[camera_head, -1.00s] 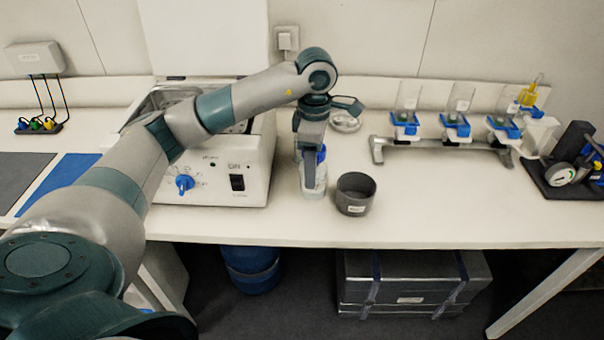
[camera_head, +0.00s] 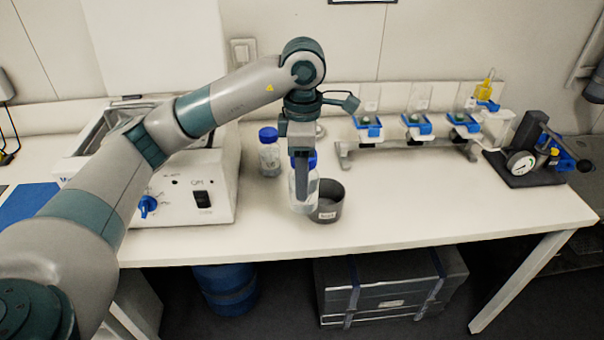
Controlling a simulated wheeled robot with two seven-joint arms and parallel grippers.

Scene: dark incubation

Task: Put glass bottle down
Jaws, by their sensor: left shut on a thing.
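A clear glass bottle with a blue cap (camera_head: 305,190) is upright in my left gripper (camera_head: 302,168), which is shut on it from above. The bottle is in front of the dark grey cup (camera_head: 329,203) in the picture and overlaps its left side. I cannot tell whether its base touches the bench. A second glass bottle with a blue cap (camera_head: 269,157) stands on the bench behind and to the left, apart from the gripper. My right gripper is not in view.
A white water bath or incubator box (camera_head: 180,190) with a blue knob stands at left. A rack with several blue-clamped tubes (camera_head: 416,128) is at the back. A black device with a dial (camera_head: 522,165) is at right. The bench (camera_head: 430,205) is clear at centre right.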

